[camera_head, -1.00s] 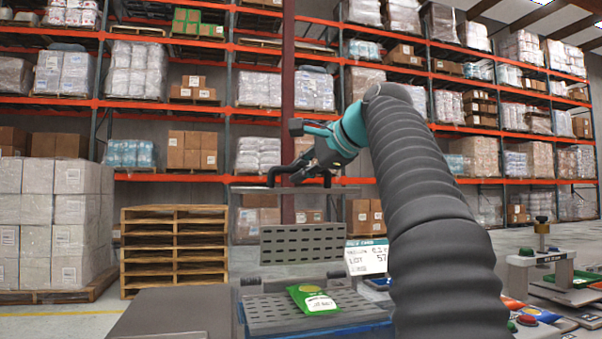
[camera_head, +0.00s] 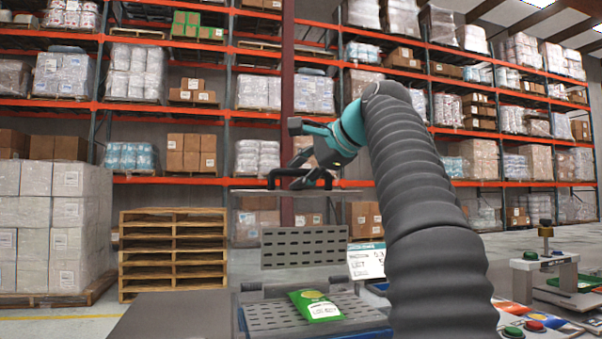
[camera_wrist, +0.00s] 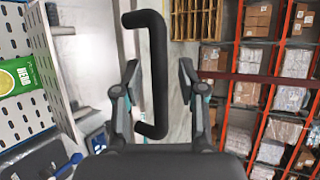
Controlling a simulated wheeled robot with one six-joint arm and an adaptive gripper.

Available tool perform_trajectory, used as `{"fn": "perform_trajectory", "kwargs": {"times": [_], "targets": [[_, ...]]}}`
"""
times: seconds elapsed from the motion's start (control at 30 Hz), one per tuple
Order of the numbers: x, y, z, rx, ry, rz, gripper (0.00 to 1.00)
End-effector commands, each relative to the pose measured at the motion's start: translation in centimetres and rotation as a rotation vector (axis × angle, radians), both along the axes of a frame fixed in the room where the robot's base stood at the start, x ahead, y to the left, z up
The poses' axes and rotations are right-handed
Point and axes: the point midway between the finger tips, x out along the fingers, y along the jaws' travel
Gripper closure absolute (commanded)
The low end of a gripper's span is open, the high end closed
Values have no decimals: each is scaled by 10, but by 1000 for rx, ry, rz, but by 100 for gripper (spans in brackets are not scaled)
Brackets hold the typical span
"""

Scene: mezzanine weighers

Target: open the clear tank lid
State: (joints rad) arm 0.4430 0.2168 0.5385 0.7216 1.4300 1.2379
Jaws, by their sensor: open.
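The clear lid (camera_head: 245,190) shows in the head view as a thin, nearly edge-on pane, with a black bar handle (camera_head: 272,178) on it. I cannot tell its exact angle. My gripper (camera_head: 303,170) is at the handle, its fingers partly overlapping it in this view. In the wrist view the handle (camera_wrist: 158,75) runs lengthwise between the two open fingertips of my gripper (camera_wrist: 159,70). A gap shows on each side of the bar, so the fingers are not closed on it.
Below the lid, a green pouch (camera_head: 316,305) lies on a perforated tray (camera_head: 268,316); a perforated plate (camera_head: 305,247) stands behind it. A display (camera_head: 366,261) is to the right. Wooden pallets (camera_head: 172,252) and wrapped boxes (camera_head: 48,225) stand at left.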

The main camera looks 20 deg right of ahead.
Motion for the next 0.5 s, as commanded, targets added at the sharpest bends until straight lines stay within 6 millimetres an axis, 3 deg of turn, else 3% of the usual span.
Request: {"fn": "perform_trajectory", "kwargs": {"times": [0.27, 0.5], "targets": [[-4, -4, 2, -1, 0, -4, 59], [-34, -15, 17, -2, -4, -6, 59]]}}
